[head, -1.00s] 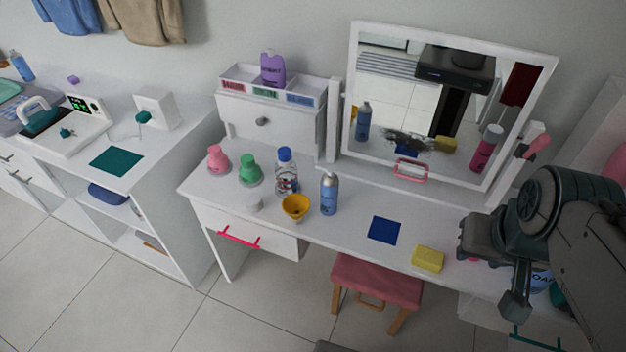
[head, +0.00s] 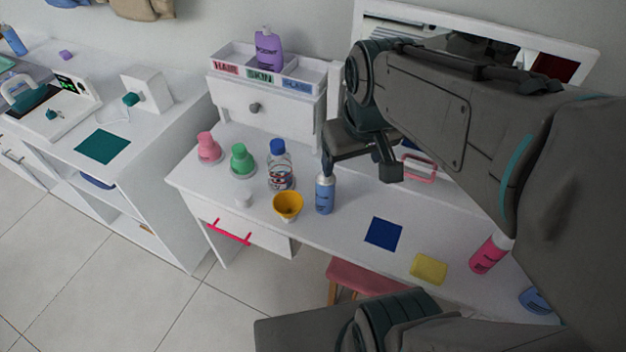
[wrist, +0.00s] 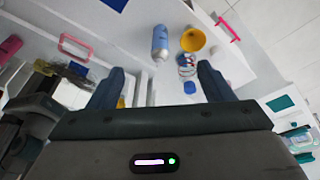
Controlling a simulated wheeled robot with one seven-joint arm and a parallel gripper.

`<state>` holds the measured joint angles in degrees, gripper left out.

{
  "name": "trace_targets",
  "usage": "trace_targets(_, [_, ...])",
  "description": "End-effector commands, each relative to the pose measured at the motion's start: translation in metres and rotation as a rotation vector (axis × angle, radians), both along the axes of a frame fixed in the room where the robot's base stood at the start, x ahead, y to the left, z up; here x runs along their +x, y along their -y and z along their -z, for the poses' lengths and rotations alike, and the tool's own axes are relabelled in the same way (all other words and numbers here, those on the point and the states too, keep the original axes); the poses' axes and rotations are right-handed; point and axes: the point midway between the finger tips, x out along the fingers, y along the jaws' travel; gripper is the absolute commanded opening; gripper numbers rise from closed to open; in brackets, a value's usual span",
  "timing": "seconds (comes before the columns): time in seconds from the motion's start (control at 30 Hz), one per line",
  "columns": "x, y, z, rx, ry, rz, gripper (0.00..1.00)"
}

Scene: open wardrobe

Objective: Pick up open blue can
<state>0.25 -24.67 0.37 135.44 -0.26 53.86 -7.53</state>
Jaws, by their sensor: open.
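The blue can (head: 325,196) stands upright on the white dressing table, with a grey top. It also shows in the wrist view (wrist: 160,40), lying between the lines of my two fingers and past their tips. My gripper (head: 360,172) is open and empty, just above and behind the can in the head view, with one finger close over the can's top. In the wrist view my gripper (wrist: 158,75) shows both fingers spread wide. I cannot tell whether a finger touches the can.
A yellow funnel-like cup (head: 288,205) and a clear bottle with a blue cap (head: 280,167) stand close left of the can. Green (head: 243,158) and pink (head: 208,148) bottles are farther left. A blue square (head: 383,232), yellow sponge (head: 428,268) and pink bottle (head: 490,254) lie right. The mirror (head: 580,40) stands behind.

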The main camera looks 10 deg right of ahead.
Motion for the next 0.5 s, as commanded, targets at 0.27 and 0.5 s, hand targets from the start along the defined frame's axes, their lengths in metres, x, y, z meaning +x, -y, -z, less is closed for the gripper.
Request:
trace_targets(0.27, [0.088,-0.007,0.044,-0.051,-0.139,-0.27,0.74])
trace_targets(0.5, [0.148,-0.008,0.086,-0.066,-0.228,-0.459,0.74])
